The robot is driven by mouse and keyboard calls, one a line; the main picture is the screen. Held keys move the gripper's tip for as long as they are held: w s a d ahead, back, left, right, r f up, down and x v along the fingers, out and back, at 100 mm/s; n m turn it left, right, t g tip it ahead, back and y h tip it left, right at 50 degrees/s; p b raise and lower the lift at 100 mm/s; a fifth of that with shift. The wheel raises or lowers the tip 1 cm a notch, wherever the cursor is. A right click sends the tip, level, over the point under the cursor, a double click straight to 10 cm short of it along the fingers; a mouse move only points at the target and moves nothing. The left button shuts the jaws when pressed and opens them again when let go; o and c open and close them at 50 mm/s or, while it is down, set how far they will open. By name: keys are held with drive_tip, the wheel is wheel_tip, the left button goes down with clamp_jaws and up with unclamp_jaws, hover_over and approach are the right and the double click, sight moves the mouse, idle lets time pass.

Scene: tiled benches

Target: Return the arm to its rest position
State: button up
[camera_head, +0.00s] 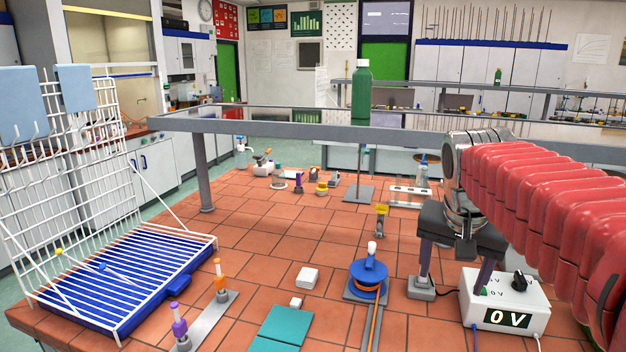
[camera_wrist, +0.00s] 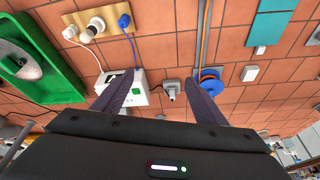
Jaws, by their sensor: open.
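My arm, in a red ribbed sleeve (camera_head: 540,195), reaches in from the right in the head view. My gripper (camera_head: 454,280) hangs pointing down over the tiled bench (camera_head: 240,225), its two dark fingers spread apart. In the wrist view my gripper (camera_wrist: 158,82) is also open, with nothing between the fingers. Beyond the fingertips there lie a white power supply box (camera_wrist: 130,90) and a grey plug (camera_wrist: 170,88). In the head view the box (camera_head: 510,305) reads "0 V" and stands beside and below my gripper.
A blue reel (camera_head: 368,275) stands left of my gripper. A raised grey shelf (camera_head: 280,128) spans the bench, with a green bottle (camera_head: 361,90) on it. A white wire rack (camera_head: 130,245) stands at left. The wrist view shows a green tray (camera_wrist: 62,85). Mid-left tiles are mostly clear.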

drive_tip(key=s+a+f+n+t+y, duration=0.1)
drive_tip(key=s+a+f+n, duration=0.2)
drive_tip(key=s+f, duration=0.3)
drive_tip(key=s+a+f+n+y, duration=0.1)
drive_tip(key=s+a+f+n, duration=0.2)
drive_tip(key=s+a+f, duration=0.3)
drive_tip(key=s, duration=0.5)
drive_tip(key=shift+n+t, duration=0.3)
drive_tip(key=shift+t, duration=0.1)
idle(1.2)
